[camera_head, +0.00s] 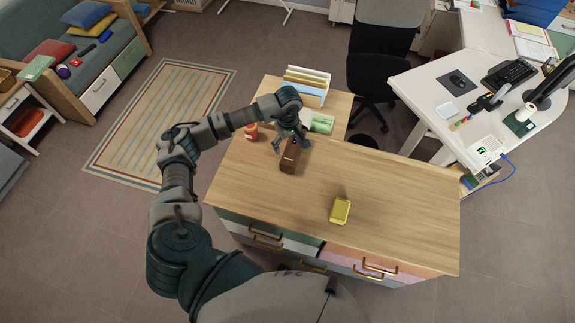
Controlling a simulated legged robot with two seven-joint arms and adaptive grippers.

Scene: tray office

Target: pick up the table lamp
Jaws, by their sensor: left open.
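I cannot make out a table lamp for sure in the head view. My left arm reaches over the wooden cabinet top (390,190), and my left gripper (297,141) is open and points down at its far left part. A dark brown, block-like object (289,160) stands right below and in front of the gripper. The gripper hides part of its top, and I cannot tell whether they touch. My right gripper is not in view.
A yellow block (340,211) sits near the cabinet's front edge. A red bottle (251,132), a green box (321,123) and a file rack (306,80) stand further back. A white desk (430,95) is at the right. The cabinet's right half is clear.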

